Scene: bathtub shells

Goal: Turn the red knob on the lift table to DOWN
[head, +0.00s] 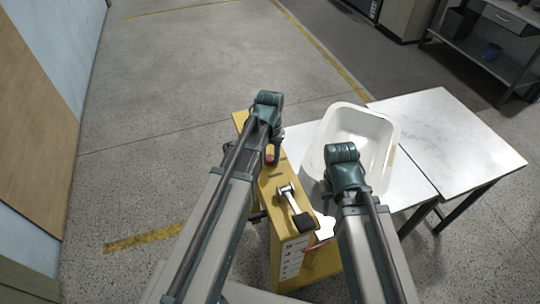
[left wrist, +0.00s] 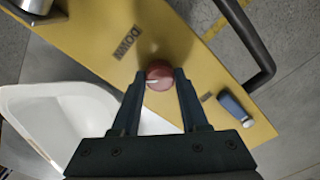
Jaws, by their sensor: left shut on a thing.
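The red knob (left wrist: 159,70) sits on the yellow top of the lift table (left wrist: 95,28). The knob has a white pointer mark on it. A DOWN label (left wrist: 127,42) is printed on the yellow top to the upper left of the knob in the left wrist view. My left gripper (left wrist: 160,82) is shut on the knob, one finger on each side. In the head view the knob (head: 269,159) shows just below my left gripper (head: 274,151). My right gripper (head: 331,197) is beside the yellow housing, near the white tub; its fingertips are not clear.
A white tub shell (head: 392,128) rests on pale tabletops (head: 455,130) at the right. A lever with a black grip (head: 303,222) stands on the yellow housing. A blue part (left wrist: 235,109) and a dark rail (left wrist: 254,45) are near the knob. Open floor lies left.

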